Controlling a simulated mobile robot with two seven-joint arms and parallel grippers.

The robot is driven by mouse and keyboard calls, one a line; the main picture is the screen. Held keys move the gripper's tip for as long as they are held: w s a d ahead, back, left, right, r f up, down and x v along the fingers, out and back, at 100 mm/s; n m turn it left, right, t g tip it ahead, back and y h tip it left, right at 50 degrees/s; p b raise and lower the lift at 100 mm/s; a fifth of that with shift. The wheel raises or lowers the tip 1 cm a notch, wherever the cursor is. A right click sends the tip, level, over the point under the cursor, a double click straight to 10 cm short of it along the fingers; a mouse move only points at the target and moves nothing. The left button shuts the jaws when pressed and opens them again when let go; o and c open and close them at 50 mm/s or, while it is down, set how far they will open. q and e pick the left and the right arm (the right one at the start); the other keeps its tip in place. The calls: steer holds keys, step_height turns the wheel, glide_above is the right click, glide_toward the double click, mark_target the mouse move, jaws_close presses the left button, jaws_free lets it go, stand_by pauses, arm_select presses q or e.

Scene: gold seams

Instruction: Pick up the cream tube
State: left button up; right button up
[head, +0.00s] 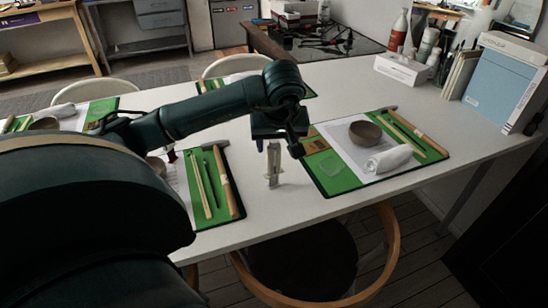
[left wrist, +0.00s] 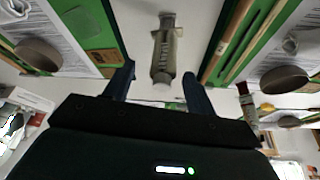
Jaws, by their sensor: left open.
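The cream tube (head: 273,167) is a slim, pale beige, syringe-like piece on the white table between two green mats. In the left wrist view the tube (left wrist: 165,48) runs lengthwise up the picture; I cannot tell for sure whether it lies or stands. My left gripper (head: 280,146) hangs over the far end of the tube with its fingers apart and pointing down. In the left wrist view the open fingers (left wrist: 158,74) show left and right of the tube's near end, apart from it. My right gripper does not show.
The right green mat (head: 330,183) holds a brown bowl (head: 365,133), a white roll (head: 388,159) and wooden tools. The left green mat (head: 206,217) holds more wooden tools. A blue box file (head: 495,85) stands at the right. The table around the tube is bare.

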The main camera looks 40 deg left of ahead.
mark_target(274, 155)
arm_select(q)
steer(key=x, duration=0.4)
steer(key=shift+s+f, duration=0.1)
steer(key=shift+s, duration=0.3)
steer(key=shift+w+a+f, duration=0.1)
steer(key=shift+w+f, duration=0.1)
steer(key=shift+f, duration=0.2)
steer(key=shift+c, duration=0.6)
steer(key=c, duration=1)
steer(key=shift+o, duration=0.2)
steer(key=shift+r, duration=0.1)
